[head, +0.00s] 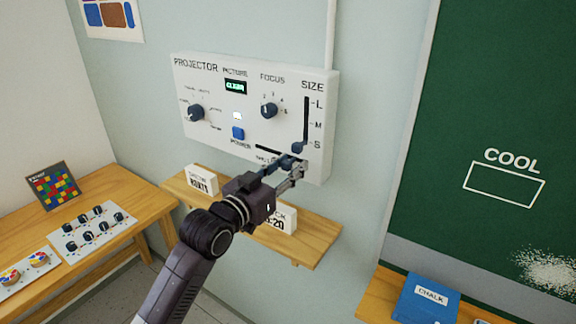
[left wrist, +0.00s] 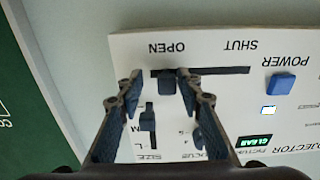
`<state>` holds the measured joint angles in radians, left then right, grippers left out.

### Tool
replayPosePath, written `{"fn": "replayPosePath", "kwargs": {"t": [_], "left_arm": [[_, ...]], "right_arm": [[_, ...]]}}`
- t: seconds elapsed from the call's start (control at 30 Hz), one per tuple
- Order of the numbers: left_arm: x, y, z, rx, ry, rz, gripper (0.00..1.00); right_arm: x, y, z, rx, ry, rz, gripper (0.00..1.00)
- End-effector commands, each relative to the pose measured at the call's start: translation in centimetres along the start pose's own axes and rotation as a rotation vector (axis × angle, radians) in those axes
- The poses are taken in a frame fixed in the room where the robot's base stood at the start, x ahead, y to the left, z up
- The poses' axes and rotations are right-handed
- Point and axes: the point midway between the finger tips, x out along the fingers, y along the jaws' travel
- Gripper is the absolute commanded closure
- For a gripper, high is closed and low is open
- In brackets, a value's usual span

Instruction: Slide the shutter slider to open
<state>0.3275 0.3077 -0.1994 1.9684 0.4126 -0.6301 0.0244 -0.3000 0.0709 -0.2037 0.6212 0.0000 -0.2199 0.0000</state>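The white projector panel (head: 220,95) is on the wall. Its shutter slider, a small dark blue knob (left wrist: 168,83), sits near the OPEN end of a black horizontal slot (left wrist: 222,70); the wrist picture is upside down. In the head view the knob (head: 286,162) is partly hidden by my gripper. My left gripper (head: 282,172) is at the panel's lower edge with its fingers apart. In the left wrist view the gripper (left wrist: 158,85) has the knob between its fingertips, close to the right-hand finger; I cannot tell whether they touch. My right gripper is not in view.
The size slider knob (head: 298,147) is just above the shutter slot. A blue power button (head: 238,133), a focus dial (head: 268,110) and a green lit display (head: 235,86) share the panel. A wooden shelf (head: 310,245) with white cards (head: 202,179) is below.

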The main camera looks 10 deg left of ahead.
Motion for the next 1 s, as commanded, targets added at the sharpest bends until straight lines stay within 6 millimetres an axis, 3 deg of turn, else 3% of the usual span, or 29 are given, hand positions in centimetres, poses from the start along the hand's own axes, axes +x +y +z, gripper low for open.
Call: {"fn": "replayPosePath", "kwargs": {"t": [0.27,0.7,1.0], "left_arm": [[-0.8,-0.2,0.0,0.002,0.0,-0.004,0.67],[-9.3,0.1,0.1,0.003,-0.002,0.0,0.67],[-11.9,0.1,0.0,0.001,-0.001,0.0,0.67]], "right_arm": [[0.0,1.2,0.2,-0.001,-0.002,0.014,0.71],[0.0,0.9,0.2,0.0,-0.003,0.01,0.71],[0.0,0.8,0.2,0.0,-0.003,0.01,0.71]]}}
